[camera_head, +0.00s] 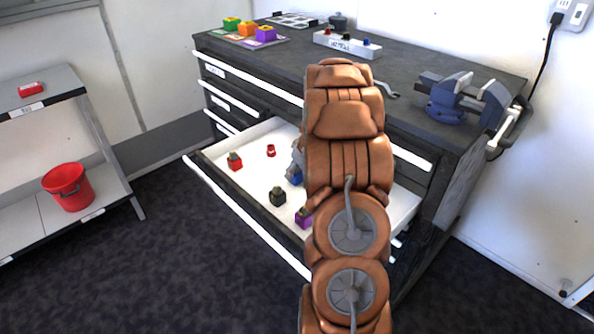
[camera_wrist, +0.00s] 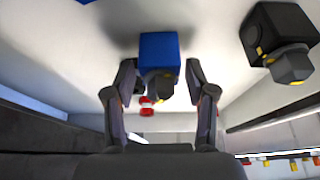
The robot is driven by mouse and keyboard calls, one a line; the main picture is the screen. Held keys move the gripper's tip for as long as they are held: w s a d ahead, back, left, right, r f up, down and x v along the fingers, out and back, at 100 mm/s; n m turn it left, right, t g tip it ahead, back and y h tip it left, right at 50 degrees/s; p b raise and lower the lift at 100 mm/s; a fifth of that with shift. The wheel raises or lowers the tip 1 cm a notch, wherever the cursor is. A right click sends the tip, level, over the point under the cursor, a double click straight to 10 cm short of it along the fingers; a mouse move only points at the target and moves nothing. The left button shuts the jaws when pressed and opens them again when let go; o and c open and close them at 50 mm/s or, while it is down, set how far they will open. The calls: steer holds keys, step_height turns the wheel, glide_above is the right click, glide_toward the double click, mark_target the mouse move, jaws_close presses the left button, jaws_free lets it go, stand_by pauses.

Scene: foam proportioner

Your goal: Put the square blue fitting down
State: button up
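The square blue fitting (camera_wrist: 159,48) is between the two fingers of my gripper (camera_wrist: 160,85) in the wrist view. It has a blue block base and a dark knob with a yellow mark. Narrow gaps show between the fingers and the fitting, so my gripper looks open around it. In the head view the blue fitting (camera_head: 294,178) is partly hidden by my arm, low in the open white drawer (camera_head: 245,160). I cannot tell for sure whether its base touches the drawer floor.
In the drawer are a red fitting (camera_head: 235,161), a small red piece (camera_head: 271,150), a black fitting (camera_head: 278,197) and a purple fitting (camera_head: 303,218). The black fitting (camera_wrist: 280,40) is close at right in the wrist view. The cabinet top holds a blue vise (camera_head: 455,100).

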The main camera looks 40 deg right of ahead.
steer(key=shift+o, duration=0.4)
steer(key=shift+r, duration=0.1)
steer(key=shift+r, duration=0.25)
steer(key=v, duration=1.2)
steer(key=s+a+r+g+y, duration=0.15)
steer(key=s+a, duration=0.25)
steer(key=a, duration=1)
steer(key=s+a+r+g, duration=0.15)
steer(key=s+a, duration=0.25)
steer(key=a, duration=1)
steer(key=s+a+f+g, duration=0.1)
steer(key=s+a, duration=0.4)
steer(key=s, duration=0.5)
steer(key=s+a+g+h, duration=0.1)
steer(key=s+a+g, duration=0.2)
steer(key=s, duration=0.8)
steer(key=shift+s+a+f+g, duration=0.25)
steer(key=shift+a+f+g, duration=0.1)
steer(key=shift+a, duration=0.8)
